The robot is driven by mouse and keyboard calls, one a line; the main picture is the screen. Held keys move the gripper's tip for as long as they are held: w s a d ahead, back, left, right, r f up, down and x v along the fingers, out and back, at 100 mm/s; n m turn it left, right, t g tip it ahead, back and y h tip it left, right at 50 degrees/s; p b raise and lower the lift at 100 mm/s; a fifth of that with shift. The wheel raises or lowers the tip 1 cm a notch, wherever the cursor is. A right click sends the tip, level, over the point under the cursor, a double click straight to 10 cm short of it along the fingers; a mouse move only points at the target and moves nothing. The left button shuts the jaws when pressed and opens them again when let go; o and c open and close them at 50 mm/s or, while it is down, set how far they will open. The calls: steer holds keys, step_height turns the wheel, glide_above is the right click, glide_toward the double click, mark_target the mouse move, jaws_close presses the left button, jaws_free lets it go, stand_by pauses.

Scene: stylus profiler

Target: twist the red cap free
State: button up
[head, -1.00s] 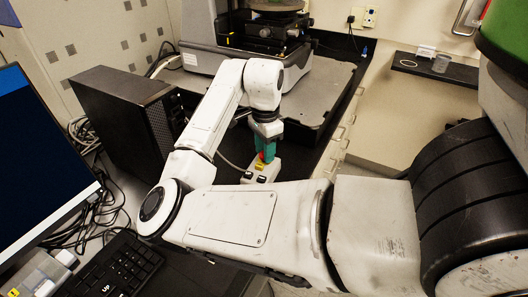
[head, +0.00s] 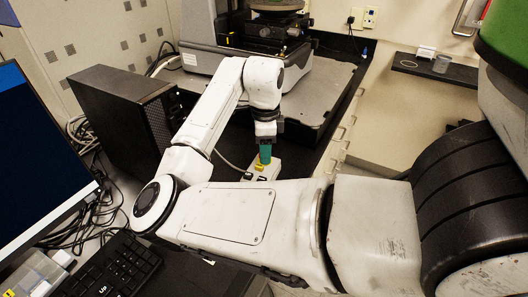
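My gripper (head: 265,155) points straight down over a small pale control box (head: 257,178). Its teal fingers line up in this view, so one hides the other, and the gap between them does not show. The red cap is hidden behind the fingers now; a bit of red showed at the fingertips a second ago. A yellow part (head: 260,167) sits on top of the box, just in front of the fingertips.
A black computer tower (head: 125,115) stands left of my arm. The profiler's grey base plate (head: 308,95) lies behind the gripper. A monitor (head: 35,160) and keyboard (head: 110,265) are at the left. A cable runs to the box.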

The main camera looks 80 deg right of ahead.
steer(key=shift+o, duration=1.2)
steer(key=shift+r, duration=0.1)
step_height(320, 180, up, 8)
steer(key=p, duration=0.7)
